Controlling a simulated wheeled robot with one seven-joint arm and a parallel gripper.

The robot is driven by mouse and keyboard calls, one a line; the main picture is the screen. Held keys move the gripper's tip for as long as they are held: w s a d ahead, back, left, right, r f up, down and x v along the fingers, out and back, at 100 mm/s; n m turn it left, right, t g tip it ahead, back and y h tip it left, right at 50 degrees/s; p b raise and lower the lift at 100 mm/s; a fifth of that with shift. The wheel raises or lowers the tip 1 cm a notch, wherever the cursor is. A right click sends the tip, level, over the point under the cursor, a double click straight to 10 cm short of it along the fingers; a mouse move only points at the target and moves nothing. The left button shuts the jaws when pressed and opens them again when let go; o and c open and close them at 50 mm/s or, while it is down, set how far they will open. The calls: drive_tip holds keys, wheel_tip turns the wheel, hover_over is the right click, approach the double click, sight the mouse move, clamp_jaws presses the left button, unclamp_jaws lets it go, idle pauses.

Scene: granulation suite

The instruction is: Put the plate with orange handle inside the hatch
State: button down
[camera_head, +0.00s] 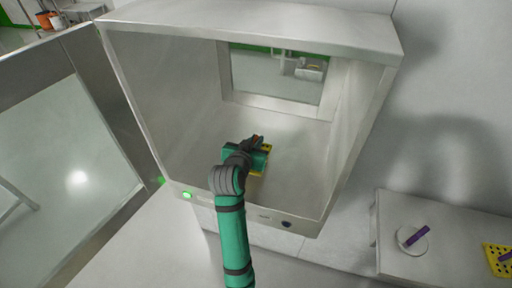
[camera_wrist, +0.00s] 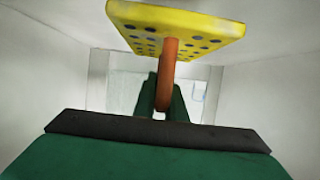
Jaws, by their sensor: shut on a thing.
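The plate with the orange handle is a yellow plate (camera_wrist: 200,22) with rows of dark holes. In the wrist view its orange handle (camera_wrist: 167,75) runs down between the fingers of my gripper (camera_wrist: 161,105), which is shut on it. In the head view my gripper (camera_head: 257,144) is inside the open hatch (camera_head: 180,95), above its floor. The yellow plate (camera_head: 266,148) shows only in part beside the gripper there. My arm hides the rest, and I cannot tell whether the plate touches the hatch floor.
The hatch door (camera_head: 65,140) stands open at the left. A window (camera_head: 275,75) is in the hatch's back wall. At the right, a side table (camera_head: 440,265) bears a round white plate (camera_head: 412,240) with a purple handle and a yellow perforated plate (camera_head: 497,262).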

wheel_tip(320, 180, down, 3)
drive_tip(key=shift+w+f, duration=0.15)
drive_tip(key=shift+f, duration=0.05)
drive_tip(key=c, duration=1.8)
unclamp_jaws()
drive_tip(key=shift+f, duration=0.1)
drive_tip(key=v, duration=1.2)
